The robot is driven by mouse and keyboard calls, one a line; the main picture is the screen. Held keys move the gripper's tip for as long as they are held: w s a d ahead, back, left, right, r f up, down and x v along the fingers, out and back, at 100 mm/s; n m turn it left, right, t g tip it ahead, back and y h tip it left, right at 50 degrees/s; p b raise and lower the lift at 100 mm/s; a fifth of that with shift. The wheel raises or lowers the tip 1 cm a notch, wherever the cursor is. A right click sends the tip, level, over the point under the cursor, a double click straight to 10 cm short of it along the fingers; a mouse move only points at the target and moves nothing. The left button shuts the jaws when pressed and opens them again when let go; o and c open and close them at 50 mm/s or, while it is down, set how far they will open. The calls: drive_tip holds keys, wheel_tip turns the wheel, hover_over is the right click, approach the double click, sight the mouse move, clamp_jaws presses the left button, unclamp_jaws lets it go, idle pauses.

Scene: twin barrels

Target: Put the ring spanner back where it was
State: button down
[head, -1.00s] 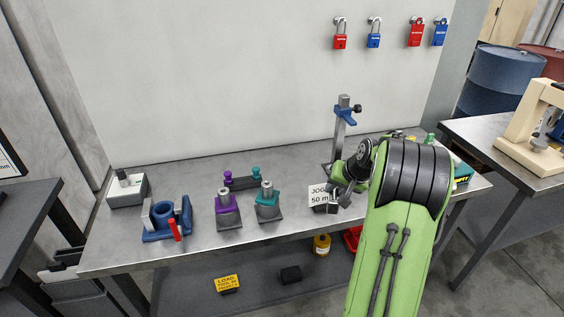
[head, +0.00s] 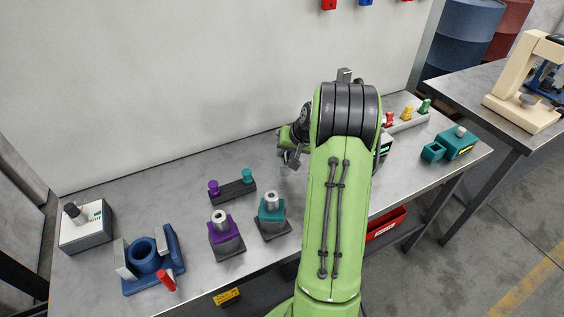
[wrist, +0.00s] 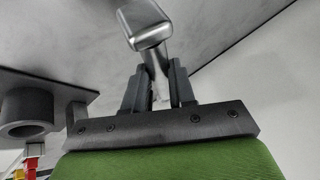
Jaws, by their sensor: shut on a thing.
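My gripper (wrist: 155,78) is shut on a bright metal piece, taken to be the ring spanner (wrist: 147,27). It sticks out beyond the fingertips with a blunt, rounded end towards the camera; no ring shows on it. In the head view my gripper (head: 290,157) is above the back half of the bench, right of the dark block with purple and teal knobs (head: 232,191). My arm hides part of the gripper and the bench behind it, so the held piece is hard to make out there. The spanner's former place cannot be identified.
The steel bench (head: 190,280) carries a blue fixture (head: 148,262), a purple block (head: 226,236), a teal block (head: 272,217) and a grey box (head: 86,228). A teal device (head: 452,145) and several coloured knobs stand at right. A post (head: 344,75) rises behind my arm. A wall backs the bench.

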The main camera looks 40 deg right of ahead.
drive_tip(key=shift+w+f+b, duration=0.2)
drive_tip(key=shift+f+b, duration=0.3)
drive_tip(key=shift+f, duration=2)
drive_tip(key=c, duration=0.9)
unclamp_jaws()
drive_tip(key=shift+c, duration=0.2)
drive_tip(key=shift+s+r, duration=0.15)
drive_tip(key=shift+r, duration=0.25)
drive_tip(key=p+v, duration=0.2)
drive_tip(key=v, duration=0.9)
drive_tip(key=a+r+n, duration=0.2)
drive_tip(key=a+r, duration=0.2)
drive_tip(key=a, duration=0.4)
drive_tip(key=a+r+n, duration=0.2)
drive_tip(key=a+r, duration=0.2)
drive_tip(key=a, duration=0.3)
drive_tip(key=s+a+r+n, duration=0.2)
drive_tip(key=s+a+n, duration=0.2)
drive_tip(key=s+a, duration=1.1)
drive_tip(key=shift+s+a+n, duration=0.2)
drive_tip(key=shift+s+n, duration=0.1)
drive_tip(key=shift+s, duration=0.85)
